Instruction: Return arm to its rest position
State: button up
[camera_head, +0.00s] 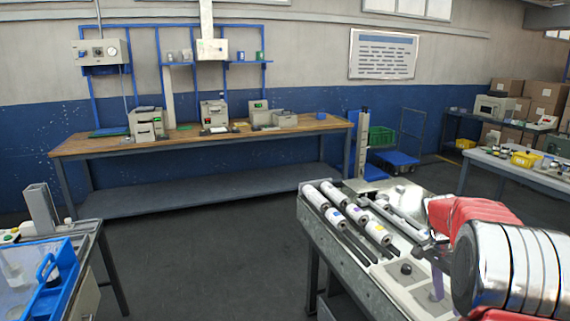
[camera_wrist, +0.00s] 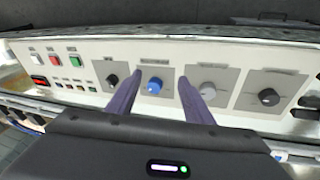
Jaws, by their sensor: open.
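My gripper (camera_wrist: 161,78) shows in the wrist view as two dark purple fingers, apart and with nothing held between them. The fingers reach over a pale control panel (camera_wrist: 135,49). A blue knob (camera_wrist: 155,85) shows between the fingertips; whether they touch it I cannot tell.
Beside the blue knob are a black knob (camera_wrist: 112,80), a grey knob (camera_wrist: 207,89) and another black knob (camera_wrist: 269,97). Push buttons sit at the panel's left. White rolls (camera_head: 336,217) lie on the machine. Open floor (camera_head: 220,240) lies left of it, before a long workbench (camera_head: 200,136).

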jog(key=s+a+r+n+t+y, duration=0.1)
jog(key=s+a+r+n, duration=0.3)
jog(key=s+a, duration=0.4)
jog(key=s+a+r+n+t+y, duration=0.1)
jog(key=s+a+r+n+t, duration=0.3)
jog(key=s+a, duration=0.5)
jog(key=s+a+r+n+t, duration=0.2)
jog(key=s+a+r+n, duration=0.1)
jog(key=s+a+n, duration=0.5)
jog(key=s+a, duration=0.1)
jog(key=a, duration=0.2)
jog(key=shift+a+r+t+y, duration=0.2)
jog(key=shift+r+t+y, duration=0.1)
jog(key=shift+r+y, duration=0.1)
jog(key=shift+c, duration=0.5)
